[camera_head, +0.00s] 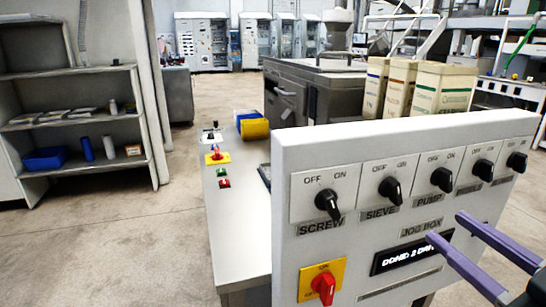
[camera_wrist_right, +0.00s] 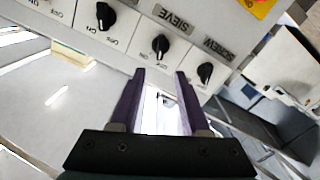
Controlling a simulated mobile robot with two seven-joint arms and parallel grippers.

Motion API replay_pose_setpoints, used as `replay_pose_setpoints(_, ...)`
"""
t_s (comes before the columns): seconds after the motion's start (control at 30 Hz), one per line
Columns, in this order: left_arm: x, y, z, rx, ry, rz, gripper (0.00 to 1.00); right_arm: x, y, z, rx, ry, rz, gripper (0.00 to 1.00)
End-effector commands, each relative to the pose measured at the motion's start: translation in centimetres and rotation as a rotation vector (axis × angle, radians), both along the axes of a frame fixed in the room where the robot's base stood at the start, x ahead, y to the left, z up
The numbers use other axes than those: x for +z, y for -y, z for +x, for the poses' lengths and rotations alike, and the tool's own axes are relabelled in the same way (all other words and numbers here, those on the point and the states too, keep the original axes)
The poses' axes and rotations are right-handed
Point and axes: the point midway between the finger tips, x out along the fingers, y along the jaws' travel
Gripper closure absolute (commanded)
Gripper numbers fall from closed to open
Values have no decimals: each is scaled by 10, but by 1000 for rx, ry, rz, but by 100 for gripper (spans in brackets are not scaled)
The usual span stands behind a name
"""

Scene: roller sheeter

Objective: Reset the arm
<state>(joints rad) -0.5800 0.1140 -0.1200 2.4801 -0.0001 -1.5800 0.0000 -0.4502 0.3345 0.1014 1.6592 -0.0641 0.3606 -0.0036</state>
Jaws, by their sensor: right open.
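My right gripper (camera_head: 449,227) comes in from the right edge in the head view, its two purple fingers apart with nothing between them. It is in front of the white control panel (camera_head: 290,235), near the JOG BOX label and the lit display (camera_head: 400,256). In the right wrist view my gripper (camera_wrist_right: 160,74) shows open and empty, its tips below the SIEVE knob (camera_wrist_right: 160,44) and SCREW knob (camera_wrist_right: 205,71). I cannot tell whether the fingertips touch the panel. My left gripper is not in view.
The panel has black knobs for SCREW (camera_head: 328,204), SIEVE (camera_head: 391,188) and PUMP (camera_head: 442,179), and a red knob (camera_head: 323,287) on yellow. Tall cartons (camera_head: 440,90) stand behind it. A side console (camera_head: 230,240) and a shelf (camera_head: 85,125) are left; floor between is clear.

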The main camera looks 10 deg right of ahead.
Motion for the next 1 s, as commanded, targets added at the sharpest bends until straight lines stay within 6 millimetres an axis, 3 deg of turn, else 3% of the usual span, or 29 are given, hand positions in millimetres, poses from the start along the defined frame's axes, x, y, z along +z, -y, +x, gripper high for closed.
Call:
replay_pose_setpoints(0.17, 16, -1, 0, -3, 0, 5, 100, 4, -9, 1, -36, -113, 27, 54)
replay_pose_setpoints(0.33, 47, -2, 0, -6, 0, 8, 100, 5, -33, -13, -112, -407, 89, 54)
replay_pose_setpoints(0.47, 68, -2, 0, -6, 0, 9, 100, 9, -56, -44, -158, -666, 129, 54)
replay_pose_setpoints(0.67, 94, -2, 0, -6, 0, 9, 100, 28, -86, -106, -192, -1004, 165, 54)
replay_pose_setpoints(0.87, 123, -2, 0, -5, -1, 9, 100, 66, -106, -167, -198, -1270, 175, 54)
replay_pose_setpoints(1.0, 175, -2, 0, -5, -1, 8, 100, 117, -105, -165, -201, -1263, 171, 54)
